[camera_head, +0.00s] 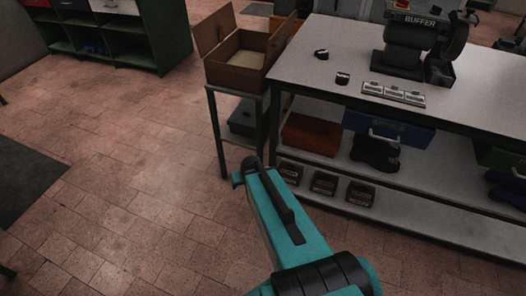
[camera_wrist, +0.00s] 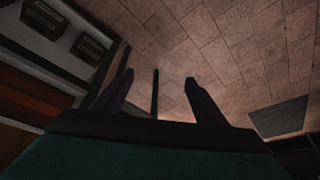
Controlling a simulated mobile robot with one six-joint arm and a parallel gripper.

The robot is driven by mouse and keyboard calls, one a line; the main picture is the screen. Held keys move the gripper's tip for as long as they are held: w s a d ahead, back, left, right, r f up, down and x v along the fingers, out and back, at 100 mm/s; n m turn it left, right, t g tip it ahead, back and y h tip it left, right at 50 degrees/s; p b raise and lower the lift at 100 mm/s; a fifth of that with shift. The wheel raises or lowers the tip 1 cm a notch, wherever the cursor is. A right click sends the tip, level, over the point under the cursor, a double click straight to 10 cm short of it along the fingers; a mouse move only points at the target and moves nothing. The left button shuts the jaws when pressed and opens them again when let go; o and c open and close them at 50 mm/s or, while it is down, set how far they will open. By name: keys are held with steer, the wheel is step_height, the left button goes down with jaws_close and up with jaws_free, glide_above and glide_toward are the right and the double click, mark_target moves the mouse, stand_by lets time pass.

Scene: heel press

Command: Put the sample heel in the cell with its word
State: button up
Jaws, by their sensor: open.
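Two small dark heel-like pieces lie on the grey bench top, one (camera_head: 321,54) nearer the back and one (camera_head: 342,78) nearer the front edge. I cannot tell which is the sample heel. A row of three pale labelled cells (camera_head: 393,94) sits on the bench to their right; their words are too small to read. My gripper (camera_wrist: 160,92) is open and empty, its two dark fingers apart above the floor in the wrist view. In the head view my gripper (camera_head: 246,172) hangs in front of the bench's left end, below its top.
An open wooden box (camera_head: 236,73) stands on a metal stand left of the bench (camera_head: 300,82). A buffer machine (camera_head: 405,45) stands on the bench. Three small labelled dark boxes (camera_head: 324,183) sit on the lower shelf, near my arm. The tiled floor at left is mostly clear.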

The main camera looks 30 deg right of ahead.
steer(key=s+a+f+n+g+y+b, duration=0.15)
steer(key=s+a+f+g, duration=0.35)
steer(key=s+a+f, duration=0.85)
steer(key=s+a+f+g, duration=0.1)
steer(key=s+g, duration=0.1)
steer(key=s, duration=0.6)
steer(key=s+a+f+n+g+b, duration=0.1)
steer(key=s+g, duration=0.2)
steer(key=s, duration=0.6)
steer(key=shift+a+h, duration=0.25)
steer(key=shift+h, duration=0.1)
steer(key=shift+w+n, duration=0.1)
steer(key=shift+n, duration=0.15)
steer(key=c, duration=0.8)
steer(key=shift+c, duration=0.4)
